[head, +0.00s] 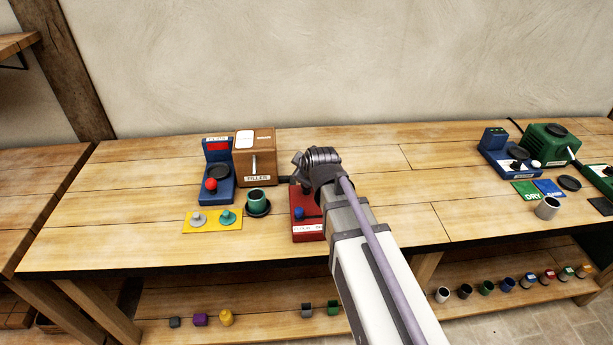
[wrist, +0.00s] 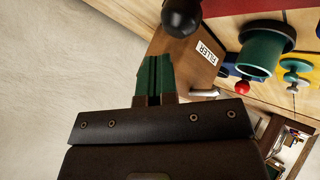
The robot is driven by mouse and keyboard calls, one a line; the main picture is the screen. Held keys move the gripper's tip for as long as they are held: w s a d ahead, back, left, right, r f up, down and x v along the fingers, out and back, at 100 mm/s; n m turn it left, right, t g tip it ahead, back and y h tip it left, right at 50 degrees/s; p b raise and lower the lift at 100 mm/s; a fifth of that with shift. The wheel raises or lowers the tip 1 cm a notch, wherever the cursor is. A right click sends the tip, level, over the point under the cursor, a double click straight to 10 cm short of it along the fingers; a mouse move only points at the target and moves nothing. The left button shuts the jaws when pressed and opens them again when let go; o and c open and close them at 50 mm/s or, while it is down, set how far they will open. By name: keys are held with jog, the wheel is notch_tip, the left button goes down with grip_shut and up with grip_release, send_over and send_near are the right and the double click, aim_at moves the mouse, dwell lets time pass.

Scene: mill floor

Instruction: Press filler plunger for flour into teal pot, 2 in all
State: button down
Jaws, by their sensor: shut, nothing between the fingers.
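The filler (head: 255,145), a brown wooden box labelled FILLER, stands at the back left of the bench. A pale metal plunger or lever (head: 254,163) is on its front; a pale bar also shows beside the label in the wrist view (wrist: 205,93). The teal pot (head: 257,199) stands open on a black round pad in front of the filler. It also shows in the wrist view (wrist: 262,52); its contents cannot be seen. My gripper (wrist: 155,65) has its green-tipped fingers together, empty, beside the filler. In the head view my arm hides the fingers.
A blue device (head: 217,172) with a red knob stands left of the filler. A yellow mat (head: 212,228) bears a grey and a teal lid. A red device (head: 308,228) is partly behind my arm. A black ball knob (wrist: 182,15) is close to my fingers.

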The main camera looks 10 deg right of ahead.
notch_tip(320, 180, up, 5)
jog(key=p, duration=0.5)
dwell(2.6)
